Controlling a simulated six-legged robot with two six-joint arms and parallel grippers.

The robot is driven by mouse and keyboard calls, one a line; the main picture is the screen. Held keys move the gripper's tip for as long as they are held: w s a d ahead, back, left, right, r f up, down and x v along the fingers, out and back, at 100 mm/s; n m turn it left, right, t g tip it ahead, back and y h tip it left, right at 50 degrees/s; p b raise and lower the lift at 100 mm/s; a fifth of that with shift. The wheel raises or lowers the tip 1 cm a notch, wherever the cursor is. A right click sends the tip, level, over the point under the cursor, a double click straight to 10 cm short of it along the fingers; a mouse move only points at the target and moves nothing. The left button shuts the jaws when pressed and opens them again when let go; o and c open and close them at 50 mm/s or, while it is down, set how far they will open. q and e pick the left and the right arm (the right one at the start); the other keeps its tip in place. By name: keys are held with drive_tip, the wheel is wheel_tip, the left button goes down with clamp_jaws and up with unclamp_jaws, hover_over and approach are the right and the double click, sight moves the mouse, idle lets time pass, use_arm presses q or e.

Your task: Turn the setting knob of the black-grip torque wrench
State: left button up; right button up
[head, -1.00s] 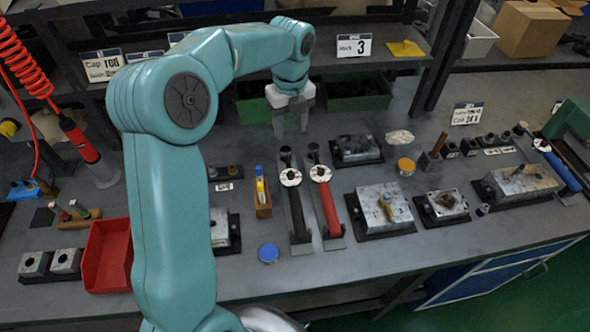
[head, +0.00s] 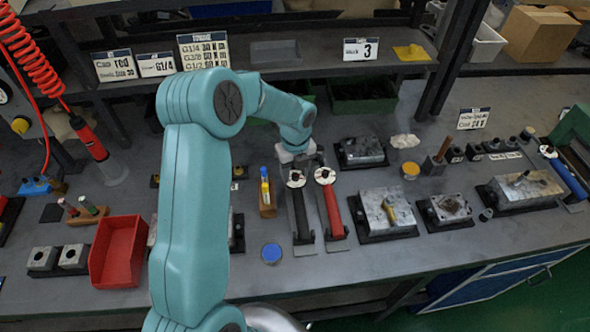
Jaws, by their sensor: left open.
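The black-grip torque wrench (head: 302,217) lies on the bench with its grip toward me and a white round part (head: 296,179) at its far end. A red-grip wrench (head: 334,212) lies close beside it on the right. My left gripper (head: 302,172) is open, low over the far ends of these two wrenches. Its fingers are dark and small here, and I cannot tell whether they touch or surround anything. The dark upright piece beyond the black-grip wrench's white part is hidden by the gripper. My right gripper is not in view.
A wooden block with a yellow bottle (head: 265,189) stands left of the wrenches. A metal block (head: 386,211) lies to the right, another (head: 361,152) behind it. A blue disc (head: 271,253) and a red bin (head: 118,252) are nearer. The shelf (head: 270,76) overhangs behind.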

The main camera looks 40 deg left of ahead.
use_arm(q)
drive_tip(key=shift+w+d, duration=0.1)
clamp_jaws()
drive_tip(key=shift+n, duration=0.3)
drive_tip(key=n+b, duration=0.1)
drive_tip(key=n, duration=0.1)
drive_tip(key=shift+f+n+b, duration=0.1)
drive_tip(key=shift+n+b, duration=0.2)
drive_tip(key=shift+n, duration=0.1)
drive_tip(key=n+b, duration=0.2)
drive_tip(key=n, duration=0.4)
drive_tip(key=n+b, duration=0.2)
drive_tip(key=n, duration=0.3)
drive_tip(key=shift+n, duration=0.3)
drive_tip(key=n+b, duration=0.1)
drive_tip(key=n, duration=0.3)
drive_tip(key=shift+n, duration=0.4)
drive_tip(key=shift+b, duration=0.3)
